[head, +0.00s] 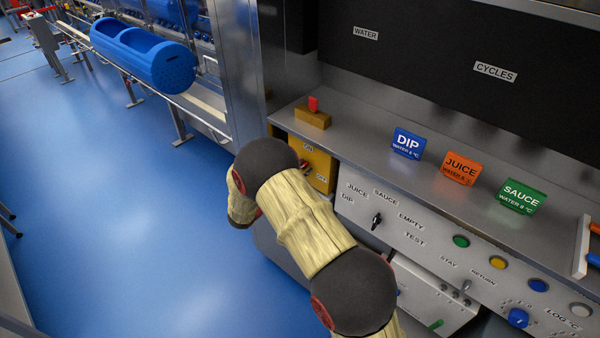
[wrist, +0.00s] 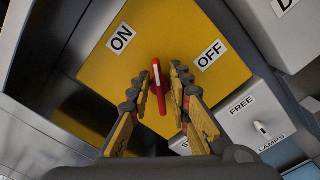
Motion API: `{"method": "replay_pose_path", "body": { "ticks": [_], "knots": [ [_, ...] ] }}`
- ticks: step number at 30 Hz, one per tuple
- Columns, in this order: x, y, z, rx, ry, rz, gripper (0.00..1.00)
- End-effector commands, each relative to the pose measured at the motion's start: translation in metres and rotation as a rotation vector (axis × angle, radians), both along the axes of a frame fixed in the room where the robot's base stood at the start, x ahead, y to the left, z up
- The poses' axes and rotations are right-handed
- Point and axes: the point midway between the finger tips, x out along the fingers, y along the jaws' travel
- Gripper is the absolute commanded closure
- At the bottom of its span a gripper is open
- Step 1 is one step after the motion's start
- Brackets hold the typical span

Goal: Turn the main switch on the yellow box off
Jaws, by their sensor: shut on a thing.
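The yellow box (wrist: 178,30) fills the middle of the wrist view, with an ON label (wrist: 121,38) at the left and an OFF label (wrist: 210,54) at the right. Its red main switch handle (wrist: 159,88) has a white line on it and points up between the two labels. My gripper (wrist: 159,72) is shut on the red handle, one finger on each side. In the head view the yellow box (head: 322,166) is partly behind my arm, a bit of red shows there, and my gripper is hidden.
A grey control panel (head: 372,188) with knobs and coloured buttons runs right of the box. On the ledge above stand a red-topped block (head: 313,115) and blue DIP (head: 407,144), orange JUICE (head: 461,168) and green SAUCE (head: 520,196) signs. Blue floor lies open at left.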

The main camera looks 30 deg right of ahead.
Motion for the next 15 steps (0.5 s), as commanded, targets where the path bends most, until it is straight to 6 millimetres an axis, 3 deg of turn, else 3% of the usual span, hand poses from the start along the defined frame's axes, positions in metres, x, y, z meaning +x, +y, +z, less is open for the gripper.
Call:
{"method": "replay_pose_path", "body": {
  "ticks": [15],
  "knots": [
    [0.0005,0.0010,-0.0025,0.057,-0.155,0.005,1.00]
  ]
}}
